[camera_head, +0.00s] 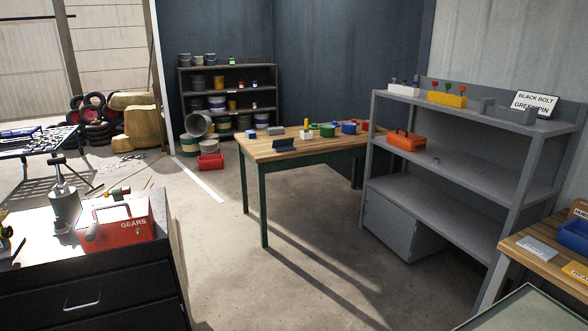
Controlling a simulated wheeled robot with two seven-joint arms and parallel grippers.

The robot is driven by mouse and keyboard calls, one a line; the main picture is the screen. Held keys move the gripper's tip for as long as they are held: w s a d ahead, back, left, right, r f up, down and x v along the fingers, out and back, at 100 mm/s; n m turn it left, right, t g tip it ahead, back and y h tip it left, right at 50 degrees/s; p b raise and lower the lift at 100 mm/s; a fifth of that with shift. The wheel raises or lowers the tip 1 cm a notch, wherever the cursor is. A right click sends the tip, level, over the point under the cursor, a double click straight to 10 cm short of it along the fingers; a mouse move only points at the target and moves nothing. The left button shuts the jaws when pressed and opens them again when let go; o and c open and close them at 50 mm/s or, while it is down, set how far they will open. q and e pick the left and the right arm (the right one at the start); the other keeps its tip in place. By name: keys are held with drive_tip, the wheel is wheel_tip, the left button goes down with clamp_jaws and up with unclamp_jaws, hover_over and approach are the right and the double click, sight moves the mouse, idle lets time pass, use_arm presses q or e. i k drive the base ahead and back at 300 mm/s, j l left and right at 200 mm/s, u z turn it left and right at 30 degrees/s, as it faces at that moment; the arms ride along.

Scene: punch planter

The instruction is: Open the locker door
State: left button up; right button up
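A grey metal box-like compartment (388,228), which looks like the locker, sits at the bottom of the grey shelf unit (445,154). Its flat front panel looks shut, and I cannot make out a handle at this size. What is inside is hidden. Neither of my grippers is in view.
A wooden table (285,152) with green legs stands left of the shelf. A black drawer cabinet (90,285) with a red GEARS toolbox (122,222) is at the lower left. A wooden bench (548,262) is at the right. The floor between is clear.

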sight(396, 227)
drive_tip(key=i+j+z, duration=0.1)
drive_tip(key=i, duration=0.55)
drive_tip(key=i+j, duration=0.1)
drive_tip(key=i, duration=0.55)
drive_tip(key=i+j+z, duration=0.15)
drive_tip(key=i, duration=0.5)
drive_tip(key=i+z, duration=0.5)
drive_tip(key=i, duration=2.3)
